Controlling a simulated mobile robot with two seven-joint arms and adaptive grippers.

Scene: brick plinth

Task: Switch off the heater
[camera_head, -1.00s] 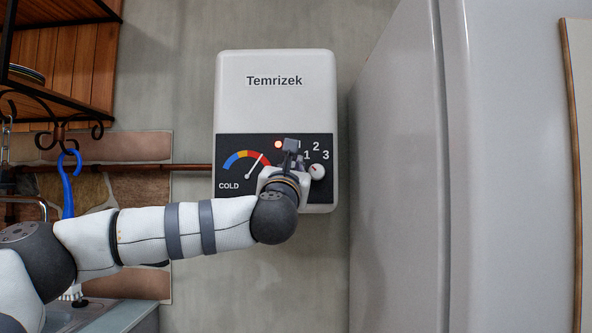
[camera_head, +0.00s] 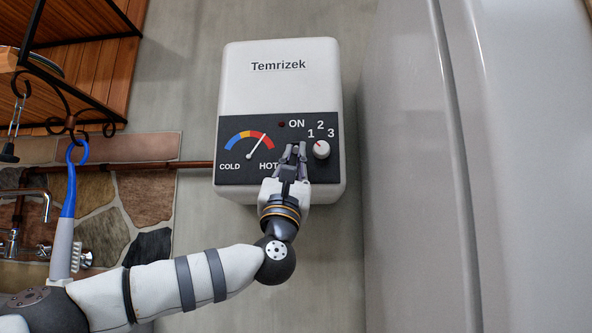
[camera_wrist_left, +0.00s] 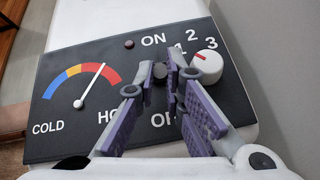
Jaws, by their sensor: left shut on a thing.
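The heater (camera_head: 280,88) is a white wall unit marked Temrizek with a black control panel (camera_wrist_left: 70,130). Its dark indicator light (camera_head: 282,124) is unlit and sits beside the word ON; it also shows in the left wrist view (camera_wrist_left: 129,44). My left gripper (camera_head: 294,150) is at the panel, between the dial and the knob. In the left wrist view its fingertips (camera_wrist_left: 168,72) are shut on a small dark switch (camera_wrist_left: 160,73), mostly hidden, between the ON and OFF labels. My right gripper is not in view.
A white knob (camera_head: 321,149) with marks 1, 2 and 3 is close to the right of my left gripper. The temperature dial (camera_head: 248,146) points toward the red end. A large white cabinet-like surface (camera_head: 420,200) stands at the right. A copper pipe (camera_head: 195,164) runs left.

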